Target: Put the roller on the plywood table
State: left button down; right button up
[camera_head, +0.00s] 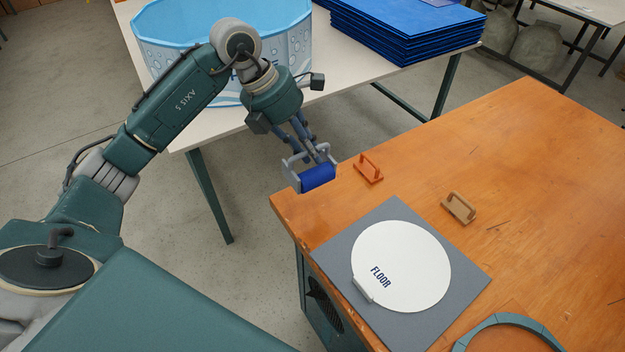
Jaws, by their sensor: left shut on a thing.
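The roller (317,177) has a blue cylinder and a grey frame. My left gripper (314,150) is shut on its frame and holds it just off the left corner of the plywood table (540,150), in front of the white table. Whether the roller touches the plywood table's edge cannot be told, but it appears to hang beside it. The plywood table is orange-brown and wide. My right gripper does not show.
On the plywood table are an orange handled tool (368,168), a tan one (459,208), a grey mat (335,246) with a white disc (405,262) marked FLOOR, and a teal ring (508,323). The white table (345,85) holds a blue pool (185,50) and blue sheets (400,35).

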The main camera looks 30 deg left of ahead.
pick_arm(q)
notch_tip(320, 180, down, 10)
jog(key=shift+f+p, duration=0.2)
jog(key=shift+p, duration=0.25)
jog(key=c, duration=1.7)
grip_release()
jog(key=b+v, duration=0.1)
jog(key=v, duration=1.1)
jog(key=shift+d, duration=0.1)
